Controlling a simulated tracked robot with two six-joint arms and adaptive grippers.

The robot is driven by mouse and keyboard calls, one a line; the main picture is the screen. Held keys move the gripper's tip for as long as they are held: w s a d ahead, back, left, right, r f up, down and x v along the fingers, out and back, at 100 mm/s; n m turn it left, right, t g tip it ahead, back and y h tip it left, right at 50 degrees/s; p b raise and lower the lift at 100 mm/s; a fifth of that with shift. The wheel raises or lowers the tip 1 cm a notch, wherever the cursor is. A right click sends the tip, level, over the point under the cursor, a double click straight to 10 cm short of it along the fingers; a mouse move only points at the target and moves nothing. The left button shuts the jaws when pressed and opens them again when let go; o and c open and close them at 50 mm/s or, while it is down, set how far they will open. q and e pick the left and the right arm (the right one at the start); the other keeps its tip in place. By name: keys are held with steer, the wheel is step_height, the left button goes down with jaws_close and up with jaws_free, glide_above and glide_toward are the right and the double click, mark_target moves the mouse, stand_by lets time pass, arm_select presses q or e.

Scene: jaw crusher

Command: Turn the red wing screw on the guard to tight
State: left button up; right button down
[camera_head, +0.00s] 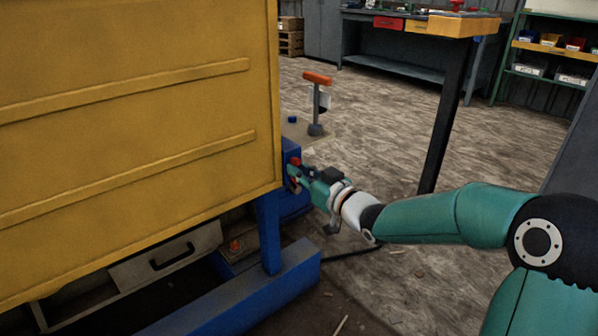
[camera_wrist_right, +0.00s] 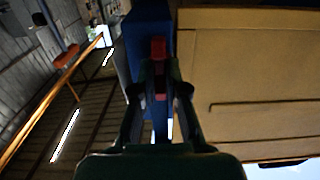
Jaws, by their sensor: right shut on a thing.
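The red wing screw (camera_head: 295,162) is on the blue side of the machine, just past the right edge of the yellow guard (camera_head: 140,100). My right gripper (camera_head: 297,176) reaches it from the right and is shut on it. In the right wrist view the red screw (camera_wrist_right: 159,50) stands out between the two dark fingers (camera_wrist_right: 159,95), against a blue upright part. The fingers partly cover the screw, so its turn angle is hard to tell. My left gripper is in neither view.
A blue frame foot (camera_head: 290,270) and a drawer with a black handle (camera_head: 170,255) are below the guard. A post with an orange-red handle (camera_head: 317,80) stands behind. A workbench (camera_head: 400,45) and green shelves (camera_head: 550,50) are at the back. The floor at right is mostly clear.

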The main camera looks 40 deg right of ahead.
steer(key=shift+m, duration=0.3)
steer(key=shift+d+f+m+p, duration=0.15)
steer(key=shift+m+p, duration=1.3)
steer(key=shift+m, duration=1.4)
steer(key=shift+d+f+m+p, duration=0.15)
steer(key=shift+m+p, duration=1.25)
steer(key=shift+m, duration=1.5)
steer(key=shift+d+f+m+p, duration=0.15)
steer(key=shift+m+p, duration=1.3)
steer(key=shift+m, duration=1.4)
steer(key=c, duration=1.2)
jaws_free()
steer(key=shift+r, duration=0.1)
